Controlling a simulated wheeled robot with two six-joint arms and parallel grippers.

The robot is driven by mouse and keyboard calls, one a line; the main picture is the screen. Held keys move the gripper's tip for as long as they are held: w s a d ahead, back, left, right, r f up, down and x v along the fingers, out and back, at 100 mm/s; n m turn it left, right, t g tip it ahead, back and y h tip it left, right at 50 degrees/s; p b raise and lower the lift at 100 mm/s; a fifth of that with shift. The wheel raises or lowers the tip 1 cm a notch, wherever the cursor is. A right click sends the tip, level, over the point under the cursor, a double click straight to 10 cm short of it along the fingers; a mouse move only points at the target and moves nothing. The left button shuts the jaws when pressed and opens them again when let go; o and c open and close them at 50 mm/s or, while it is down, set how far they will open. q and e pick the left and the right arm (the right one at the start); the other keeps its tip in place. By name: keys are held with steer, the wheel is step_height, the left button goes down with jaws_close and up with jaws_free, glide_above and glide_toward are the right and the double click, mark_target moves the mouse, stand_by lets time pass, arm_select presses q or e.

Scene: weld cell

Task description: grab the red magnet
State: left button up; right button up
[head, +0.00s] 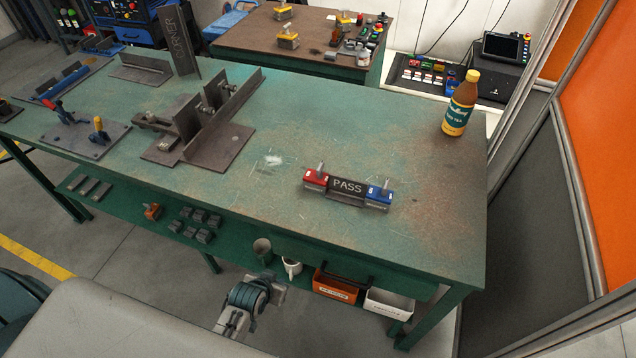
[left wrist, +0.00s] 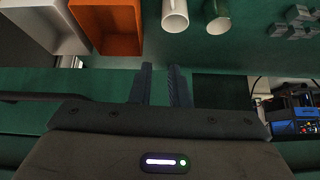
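The red magnet (head: 316,179) sits on the green table, at the left end of a small dark plate marked PASS (head: 347,186). A short post stands up from it. A blue magnet (head: 379,195) sits at the plate's right end. My left gripper (head: 267,278) is low in front of the table's near edge, below and left of the red magnet and well apart from it. In the left wrist view its two dark fingers (left wrist: 160,88) stand a little apart with nothing between them. The red magnet is not in the left wrist view. My right gripper is not in view.
A bottle (head: 460,103) stands at the table's back right. A metal fixture (head: 215,125) stands left of the magnets. The shelf below holds a white mug (head: 291,266), an orange box (head: 336,285) and a white bin (head: 388,304). The tabletop around the PASS plate is clear.

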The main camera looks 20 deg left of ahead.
arm_select(q)
steer(key=w+d+r+t, duration=0.15)
steer(key=w+r, duration=0.25)
steer(key=r, duration=1)
steer(key=t, duration=0.7)
glide_toward(317, 173)
steer(key=w, duration=0.4)
steer(key=w+f, duration=0.1)
steer(key=w, duration=0.1)
steer(key=shift+w+p, duration=0.2)
steer(key=shift+p, duration=0.2)
steer(key=shift+w+d, duration=0.1)
steer(key=shift+w, duration=0.4)
steer(key=w, duration=0.2)
steer(key=w+f+p, duration=0.1)
steer(key=w, duration=0.1)
steer(key=shift+w+f, duration=0.1)
steer(key=shift+w, duration=0.2)
steer(key=shift+s, duration=0.1)
jaws_close()
